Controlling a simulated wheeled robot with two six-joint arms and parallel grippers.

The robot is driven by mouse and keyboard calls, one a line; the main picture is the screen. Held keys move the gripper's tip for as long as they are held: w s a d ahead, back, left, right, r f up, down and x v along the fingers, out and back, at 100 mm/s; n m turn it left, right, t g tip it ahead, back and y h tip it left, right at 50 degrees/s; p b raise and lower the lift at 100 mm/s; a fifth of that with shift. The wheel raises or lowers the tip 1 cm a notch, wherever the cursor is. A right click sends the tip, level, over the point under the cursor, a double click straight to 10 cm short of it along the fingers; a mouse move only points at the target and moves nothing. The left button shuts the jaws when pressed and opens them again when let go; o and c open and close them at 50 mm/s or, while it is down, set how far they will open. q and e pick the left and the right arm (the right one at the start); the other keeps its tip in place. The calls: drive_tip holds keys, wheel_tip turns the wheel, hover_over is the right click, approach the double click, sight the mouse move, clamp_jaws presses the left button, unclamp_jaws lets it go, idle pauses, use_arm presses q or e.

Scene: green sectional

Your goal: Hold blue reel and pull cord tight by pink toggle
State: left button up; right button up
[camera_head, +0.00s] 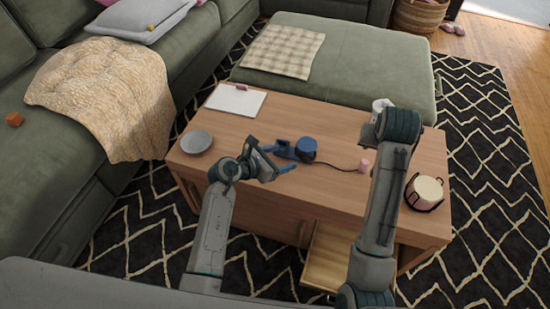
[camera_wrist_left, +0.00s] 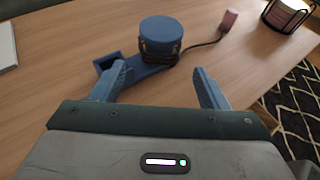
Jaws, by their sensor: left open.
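The blue reel (camera_head: 308,146) stands upright on the wooden table, joined to a flat blue base (camera_head: 284,152); it also shows in the left wrist view (camera_wrist_left: 161,36). A dark cord (camera_head: 338,167) runs from the reel to the right along the tabletop to the pink toggle (camera_head: 364,165), also in the left wrist view (camera_wrist_left: 229,19). My left gripper (camera_head: 284,159) is open and empty, on the near side of the reel; its fingers point toward the reel and base in the left wrist view (camera_wrist_left: 160,74). My right arm reaches over the table right of the toggle; its fingers cannot be made out.
A grey plate (camera_head: 197,142) and a white pad (camera_head: 236,100) lie on the table's left part. A cream round object in a dark holder (camera_head: 425,192) stands at the right end. A drawer (camera_head: 328,262) is open at the front. The ottoman (camera_head: 360,65) is behind.

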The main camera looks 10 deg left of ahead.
sight(299, 159)
use_arm(q)
drive_tip(key=x, duration=0.8)
drive_tip(key=shift+w+d+f, duration=0.1)
drive_tip(key=shift+w+d, duration=0.05)
drive_tip(key=shift+w, duration=0.05)
drive_tip(key=shift+c, duration=0.5)
drive_tip(key=c, duration=1)
